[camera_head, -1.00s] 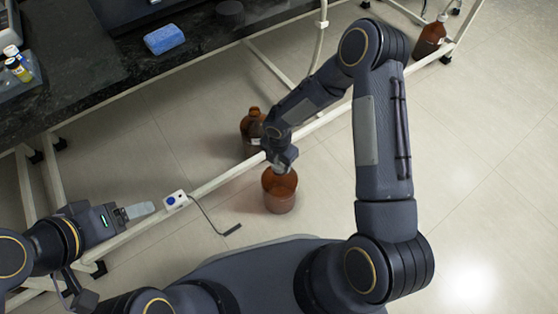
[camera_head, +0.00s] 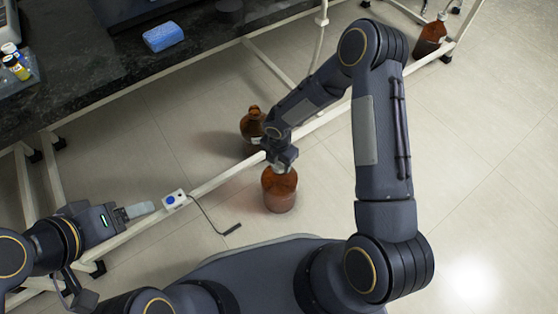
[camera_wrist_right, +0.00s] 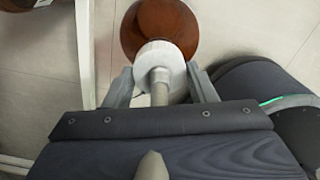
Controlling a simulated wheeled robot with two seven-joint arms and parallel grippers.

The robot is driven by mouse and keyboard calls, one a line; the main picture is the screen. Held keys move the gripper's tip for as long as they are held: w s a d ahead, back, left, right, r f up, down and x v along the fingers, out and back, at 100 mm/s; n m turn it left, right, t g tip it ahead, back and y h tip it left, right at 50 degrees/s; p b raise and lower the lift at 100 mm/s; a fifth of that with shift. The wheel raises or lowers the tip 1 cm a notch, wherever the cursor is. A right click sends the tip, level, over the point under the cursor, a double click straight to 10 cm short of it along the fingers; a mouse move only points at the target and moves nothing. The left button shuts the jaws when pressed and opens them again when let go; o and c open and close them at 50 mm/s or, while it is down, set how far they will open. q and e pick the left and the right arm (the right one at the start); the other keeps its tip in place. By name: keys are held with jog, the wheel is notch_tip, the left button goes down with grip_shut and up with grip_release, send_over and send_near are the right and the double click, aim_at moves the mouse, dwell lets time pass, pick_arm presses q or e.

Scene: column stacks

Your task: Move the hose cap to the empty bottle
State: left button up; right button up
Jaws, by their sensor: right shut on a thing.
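My right gripper (camera_head: 284,160) is low over the floor, directly above a brown bottle (camera_head: 280,190) that stands upright. In the right wrist view the gripper (camera_wrist_right: 160,85) is shut on the white hose cap (camera_wrist_right: 155,56), with a pale hose (camera_wrist_right: 159,90) running back from it. The cap overlaps the brown bottle (camera_wrist_right: 165,20) there; I cannot tell whether it touches the bottle's neck. A second brown bottle (camera_head: 253,126) stands just behind. My left gripper (camera_head: 138,210) is off to the left, away from the bottles; its jaw opening is unclear.
A white frame rail (camera_head: 215,183) runs diagonally behind the near bottle. A dark bench (camera_head: 90,70) with a blue sponge (camera_head: 163,36) is at the upper left. Another brown bottle (camera_head: 430,38) stands at the upper right. The floor on the right is clear.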

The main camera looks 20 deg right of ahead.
jog(key=shift+f+b, duration=0.3)
jog(key=shift+f, duration=0.25)
dwell(0.5)
jog(key=o, duration=1)
jog(key=shift+o, duration=0.2)
jog(key=shift+r, duration=0.15)
notch_tip(320, 180, up, 6)
jog(key=p, duration=0.3)
jog(key=shift+r, duration=0.8)
